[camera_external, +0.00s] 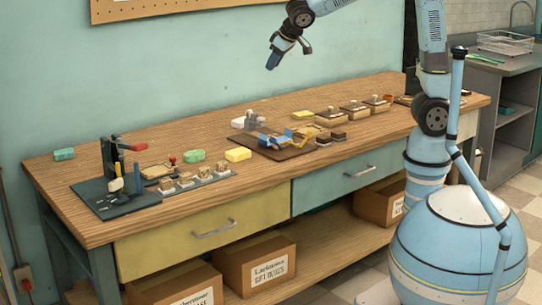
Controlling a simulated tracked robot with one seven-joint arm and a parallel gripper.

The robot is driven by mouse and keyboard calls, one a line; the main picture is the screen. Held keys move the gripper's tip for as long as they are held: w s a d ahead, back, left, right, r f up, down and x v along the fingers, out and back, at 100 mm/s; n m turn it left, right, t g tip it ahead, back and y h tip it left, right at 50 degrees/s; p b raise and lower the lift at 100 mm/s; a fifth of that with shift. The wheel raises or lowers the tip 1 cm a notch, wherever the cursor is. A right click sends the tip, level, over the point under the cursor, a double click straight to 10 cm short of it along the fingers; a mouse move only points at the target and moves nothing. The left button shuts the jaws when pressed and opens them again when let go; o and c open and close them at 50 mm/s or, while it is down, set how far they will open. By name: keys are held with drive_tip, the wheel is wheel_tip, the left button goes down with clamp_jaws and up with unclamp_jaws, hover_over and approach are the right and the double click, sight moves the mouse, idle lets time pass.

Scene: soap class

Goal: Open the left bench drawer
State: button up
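The wooden workbench (75,172) has two drawers side by side in its front. The left drawer is pale yellow (160,247) with a metal bar handle (214,229), and its front looks flush with the bench. The right drawer is pale teal (320,187) with a similar handle (359,171), and it also looks shut. My gripper (272,64) hangs in the air at the top, in front of the wall, well above the bench and far from the yellow drawer. It touches nothing. It is too small to tell whether its fingers are open or shut.
The bench top holds a dark tool stand (115,180), a green soap (194,156), a yellow soap (238,154), a dark board (290,150) and several small trays. Cardboard boxes (240,270) sit on the lower shelf under the drawers. A grey sink counter (510,65) stands at right.

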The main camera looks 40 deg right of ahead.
drive_tip(key=s+a+f+n+y, duration=0.1)
drive_tip(key=s+a+f, duration=0.1)
drive_tip(key=a, duration=0.5)
drive_tip(key=s+a+f+n, duration=0.1)
drive_tip(key=s+a+f, duration=0.15)
drive_tip(key=a, duration=0.55)
drive_tip(key=n+t+h, duration=0.2)
drive_tip(key=n+t, duration=0.1)
drive_tip(key=n, duration=0.2)
hover_over(218, 231)
drive_tip(key=s+d, duration=0.2)
drive_tip(key=s, duration=0.1)
wheel_tip(218, 231, down, 24)
drive_tip(key=s+a+f+n+t, duration=0.2)
drive_tip(key=s+f+n+t, duration=0.4)
drive_tip(key=s+f, duration=0.55)
drive_tip(key=x, duration=1)
drive_tip(key=f+x, duration=0.1)
drive_tip(key=x, duration=0.4)
drive_tip(key=shift+w+d+f, duration=0.1)
drive_tip(key=shift+w, duration=0.1)
drive_tip(key=shift+c, duration=0.3)
clamp_jaws()
